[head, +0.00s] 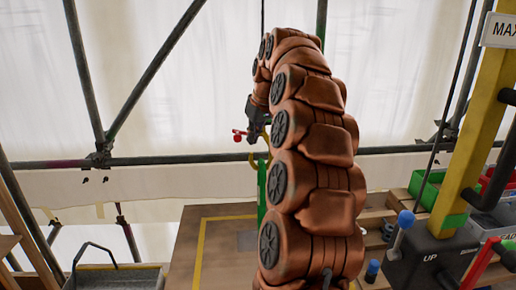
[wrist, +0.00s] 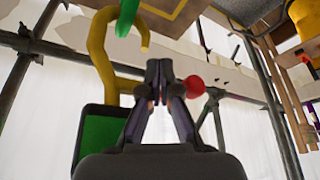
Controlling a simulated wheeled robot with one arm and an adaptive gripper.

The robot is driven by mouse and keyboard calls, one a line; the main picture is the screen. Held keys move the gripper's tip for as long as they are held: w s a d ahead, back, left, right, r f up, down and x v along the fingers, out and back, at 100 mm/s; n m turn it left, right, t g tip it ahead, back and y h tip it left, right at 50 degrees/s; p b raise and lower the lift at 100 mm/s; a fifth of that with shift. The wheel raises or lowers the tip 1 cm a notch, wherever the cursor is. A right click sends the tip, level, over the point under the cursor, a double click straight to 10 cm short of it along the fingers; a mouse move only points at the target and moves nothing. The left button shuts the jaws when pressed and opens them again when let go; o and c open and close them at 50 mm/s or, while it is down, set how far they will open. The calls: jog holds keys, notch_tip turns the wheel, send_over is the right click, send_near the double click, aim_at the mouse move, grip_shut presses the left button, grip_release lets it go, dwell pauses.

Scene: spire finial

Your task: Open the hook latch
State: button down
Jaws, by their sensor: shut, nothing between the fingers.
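The yellow hook (wrist: 103,60) of the latch curves up at the left of the wrist view, and its curved end is beside a green bar (wrist: 127,16). In the head view the hook (head: 252,161) shows small below my gripper (head: 254,138), at the top of a green post (head: 262,190). A red ball knob (wrist: 193,86) is just right of my fingers in the wrist view; red also shows left of the gripper in the head view (head: 238,135). My gripper (wrist: 159,68) is shut and empty, its tips near the hook's open side. Contact with the knob is unclear.
A wooden deck (head: 190,262) with a yellow line lies below. Dark scaffold tubes (head: 200,159) cross behind. A grey bin (head: 115,278) is at lower left. At right are a yellow post (head: 472,130), a control box (head: 430,255) with levers, and a green bin (head: 430,188).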

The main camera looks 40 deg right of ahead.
jog(key=shift+r, duration=0.25)
jog(key=shift+r, duration=0.35)
jog(key=shift+s+d+r+p, duration=0.15)
jog(key=shift+r+p, duration=0.55)
jog(key=shift+r, duration=0.4)
jog(key=shift+s+d+r+p, duration=0.15)
jog(key=shift+r+p, duration=0.55)
jog(key=shift+r, duration=0.35)
jog(key=shift+w, duration=0.1)
jog(key=s+a+f+n+g, duration=0.1)
jog(key=s+a+f, duration=0.2)
jog(key=a, duration=0.5)
jog(key=s+a+f+g+y, duration=0.1)
jog(key=s+a+f, duration=0.1)
jog(key=a, duration=0.5)
jog(key=s+a+f+n+g, duration=0.1)
jog(key=s+a+f, duration=0.2)
jog(key=a, duration=0.5)
jog(key=s+a+f+g, duration=0.1)
jog(key=s+a+f, duration=0.2)
jog(key=s+f, duration=0.2)
jog(key=s+a+f+g, duration=0.1)
jog(key=s+a+f, duration=0.3)
jog(key=s, duration=0.7)
jog(key=s+a+f+g, duration=0.1)
jog(key=s+a+f, duration=0.2)
jog(key=s+f, duration=0.4)
jog(key=shift+s+a+m+b, duration=0.3)
jog(key=shift+s+b, duration=0.15)
jog(key=shift+s, duration=0.45)
